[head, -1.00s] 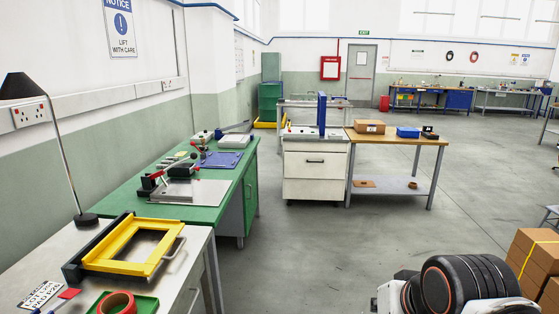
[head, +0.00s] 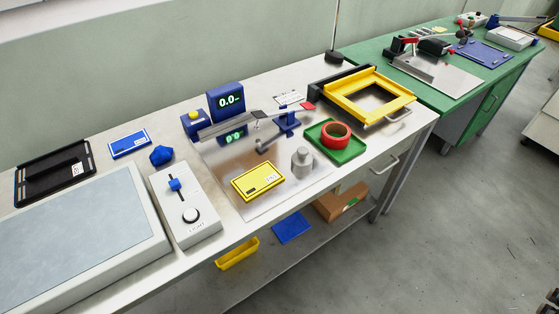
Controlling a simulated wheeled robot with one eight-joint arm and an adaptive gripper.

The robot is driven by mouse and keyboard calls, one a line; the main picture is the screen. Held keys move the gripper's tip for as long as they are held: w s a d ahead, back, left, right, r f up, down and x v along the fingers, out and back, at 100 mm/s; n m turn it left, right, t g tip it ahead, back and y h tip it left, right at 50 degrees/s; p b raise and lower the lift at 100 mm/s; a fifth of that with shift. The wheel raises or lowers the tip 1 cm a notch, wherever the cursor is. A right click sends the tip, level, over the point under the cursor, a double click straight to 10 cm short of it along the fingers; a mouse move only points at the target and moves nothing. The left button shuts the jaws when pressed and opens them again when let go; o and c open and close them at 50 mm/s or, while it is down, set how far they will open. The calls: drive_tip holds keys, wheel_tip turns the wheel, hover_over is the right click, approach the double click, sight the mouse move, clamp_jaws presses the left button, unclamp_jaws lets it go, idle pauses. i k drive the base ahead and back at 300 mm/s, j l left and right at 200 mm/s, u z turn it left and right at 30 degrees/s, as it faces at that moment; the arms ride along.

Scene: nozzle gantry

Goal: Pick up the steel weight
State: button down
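The steel weight (head: 302,162) is a small grey metal cylinder with a knob on top. It stands upright on a shiny metal plate (head: 262,208) on the workbench, near the middle of the head view. A yellow card or box (head: 258,181) lies to its left, apart from it. A green tray (head: 345,152) holding a red ring of tape (head: 335,135) is just to its right. My gripper does not show in the current head view.
A blue gauge reading 0.0 (head: 226,101) and a lever arm stand behind the weight. A white slider box (head: 184,207) and a large grey panel (head: 75,240) lie left. A yellow frame (head: 372,96) is at the back right. Open floor lies in front of the bench.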

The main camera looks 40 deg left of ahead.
sight(302, 161)
drive_tip(key=u, duration=1.65)
